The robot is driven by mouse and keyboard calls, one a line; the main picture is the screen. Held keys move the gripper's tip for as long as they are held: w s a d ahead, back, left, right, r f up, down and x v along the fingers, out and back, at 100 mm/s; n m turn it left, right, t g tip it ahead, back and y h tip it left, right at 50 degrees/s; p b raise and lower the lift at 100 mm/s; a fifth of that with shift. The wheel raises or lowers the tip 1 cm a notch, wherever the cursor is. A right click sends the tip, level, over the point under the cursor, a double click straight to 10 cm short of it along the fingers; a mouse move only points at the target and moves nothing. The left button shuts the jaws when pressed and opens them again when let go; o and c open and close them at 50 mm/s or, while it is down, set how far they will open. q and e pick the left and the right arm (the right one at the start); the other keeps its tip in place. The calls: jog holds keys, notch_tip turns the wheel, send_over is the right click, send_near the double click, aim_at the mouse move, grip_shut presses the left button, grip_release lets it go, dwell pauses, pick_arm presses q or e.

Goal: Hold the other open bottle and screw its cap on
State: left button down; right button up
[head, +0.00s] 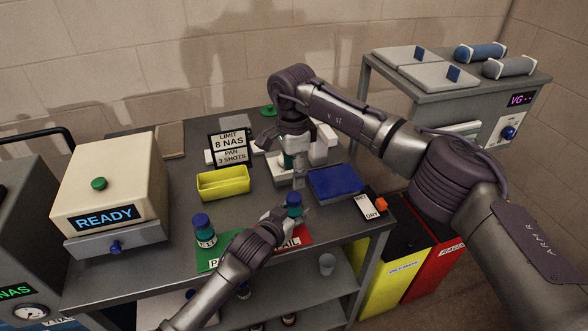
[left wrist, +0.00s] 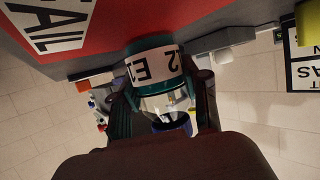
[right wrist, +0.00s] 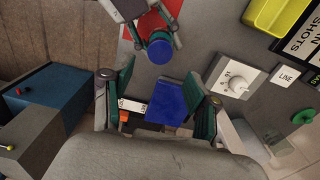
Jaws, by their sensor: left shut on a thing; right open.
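A bottle with a blue top (head: 293,199) is in my left gripper (head: 286,212), over the red FAIL mat (head: 303,235). Its label (left wrist: 153,67) shows in the left wrist view, with both fingers closed around it. The blue top also shows in the right wrist view (right wrist: 159,50); I cannot tell how tightly it sits. My right gripper (head: 293,170) is open and empty above the table, behind the held bottle; its spread fingers (right wrist: 160,98) show in the right wrist view. Another bottle with a blue cap (head: 204,230) stands upright on the green mat (head: 208,262).
A yellow tray (head: 223,184) and a blue pad (head: 335,182) flank the right gripper. Limit signs (head: 229,147) stand behind. A cream READY machine (head: 104,180) fills the table's left side. A small sign with an orange block (head: 381,204) is at the right edge.

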aim_at(294, 196)
jog(key=n, duration=0.4)
jog(key=shift+r, duration=0.15)
jog(key=shift+f, duration=4.05)
